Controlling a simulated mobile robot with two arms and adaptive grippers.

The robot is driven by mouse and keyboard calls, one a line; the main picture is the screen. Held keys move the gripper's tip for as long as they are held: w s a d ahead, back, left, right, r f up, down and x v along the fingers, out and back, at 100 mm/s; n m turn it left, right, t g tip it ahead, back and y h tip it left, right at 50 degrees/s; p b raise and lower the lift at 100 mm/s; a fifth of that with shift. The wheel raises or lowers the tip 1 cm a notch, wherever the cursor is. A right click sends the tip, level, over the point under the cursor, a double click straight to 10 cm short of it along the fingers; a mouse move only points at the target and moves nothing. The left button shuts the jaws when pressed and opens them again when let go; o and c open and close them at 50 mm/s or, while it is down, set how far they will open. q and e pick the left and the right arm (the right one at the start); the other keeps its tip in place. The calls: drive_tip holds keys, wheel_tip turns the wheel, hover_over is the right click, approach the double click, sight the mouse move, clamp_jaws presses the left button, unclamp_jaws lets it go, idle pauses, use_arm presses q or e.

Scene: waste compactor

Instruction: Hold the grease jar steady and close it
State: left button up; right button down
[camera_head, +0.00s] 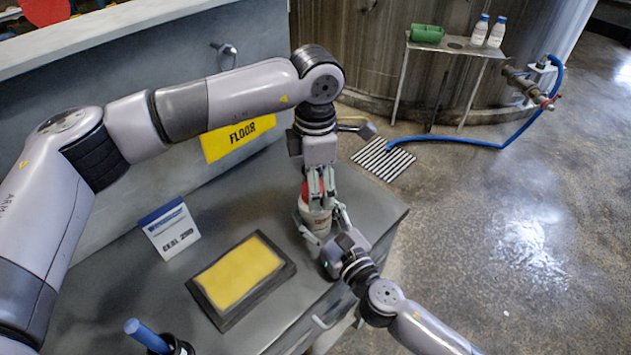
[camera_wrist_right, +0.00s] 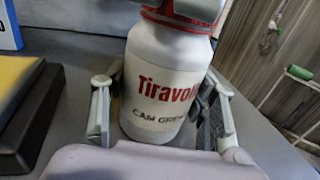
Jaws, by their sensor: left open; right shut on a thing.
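The grease jar (camera_head: 314,219) is white with red lettering and stands upright on the grey bench. It fills the middle of the right wrist view (camera_wrist_right: 158,88). Its red lid (camera_wrist_right: 178,20) is at the top, partly covered by grey finger parts. My right gripper (camera_head: 323,226) is shut on the jar's body, with one finger on each side. My left gripper (camera_head: 319,196) points down from above, open, with its fingers around the red lid. The fingers hide much of the lid, so I cannot tell how it is seated.
A yellow pad in a dark frame (camera_head: 240,275) lies left of the jar. A white sign card (camera_head: 170,230) stands behind it. A blue-handled item (camera_head: 146,336) is at the front left. The bench's right edge (camera_head: 397,229) is close to the jar.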

use_arm(q)
drive_tip(key=shift+r, duration=2.25)
drive_tip(key=shift+c, duration=0.4)
wheel_tip(320, 180, up, 2)
drive_tip(key=n, duration=0.4)
drive_tip(key=r+n, duration=0.1)
drive_tip(key=n, duration=0.1)
drive_tip(key=shift+r, duration=0.25)
drive_tip(key=shift+f, duration=4)
drive_tip(key=shift+c, duration=0.3)
